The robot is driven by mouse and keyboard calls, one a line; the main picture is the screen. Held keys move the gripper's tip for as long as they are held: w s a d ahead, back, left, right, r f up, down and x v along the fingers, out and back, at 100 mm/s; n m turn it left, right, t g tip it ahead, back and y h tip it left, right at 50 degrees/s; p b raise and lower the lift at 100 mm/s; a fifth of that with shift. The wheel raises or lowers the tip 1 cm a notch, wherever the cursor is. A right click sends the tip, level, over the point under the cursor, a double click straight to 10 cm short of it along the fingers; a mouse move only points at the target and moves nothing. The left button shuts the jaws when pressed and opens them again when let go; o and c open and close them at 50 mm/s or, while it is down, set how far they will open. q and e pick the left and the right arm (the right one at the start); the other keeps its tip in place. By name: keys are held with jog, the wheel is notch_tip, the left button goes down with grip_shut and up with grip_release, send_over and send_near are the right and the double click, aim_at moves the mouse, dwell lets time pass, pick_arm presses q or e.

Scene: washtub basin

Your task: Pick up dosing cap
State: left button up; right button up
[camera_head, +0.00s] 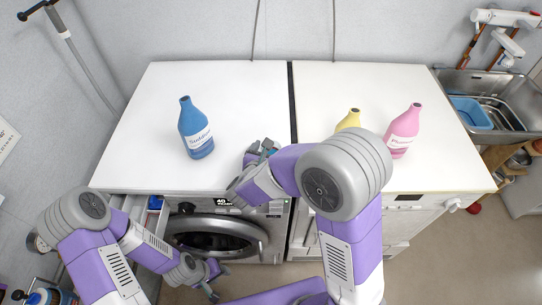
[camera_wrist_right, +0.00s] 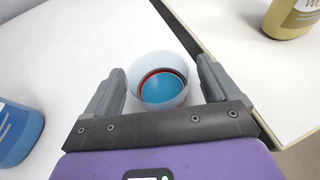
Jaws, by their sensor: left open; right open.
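The dosing cap (camera_wrist_right: 163,88) is a small whitish cup with a red ring and a blue inside, seen from above in the right wrist view. It stands on the white worktop near the dark seam. My right gripper (camera_wrist_right: 161,66) is open, with one finger on each side of the cap. In the head view my right gripper (camera_head: 263,150) is over the worktop's front part and hides the cap. My left gripper (camera_head: 213,280) is open and empty, low in front of the washing machine.
A blue bottle (camera_head: 195,128) stands left of my right gripper. A yellow bottle (camera_head: 348,120), partly behind my right arm, and a pink bottle (camera_head: 403,131) stand to the right. The washing machine (camera_head: 218,238) is below, beside an open drawer (camera_head: 130,207). The worktop's back is clear.

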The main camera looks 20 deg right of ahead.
jog(key=shift+c, duration=0.5)
jog(key=c, duration=1)
jog(key=shift+o, duration=0.2)
notch_tip(320, 180, up, 10)
jog(key=p, duration=0.4)
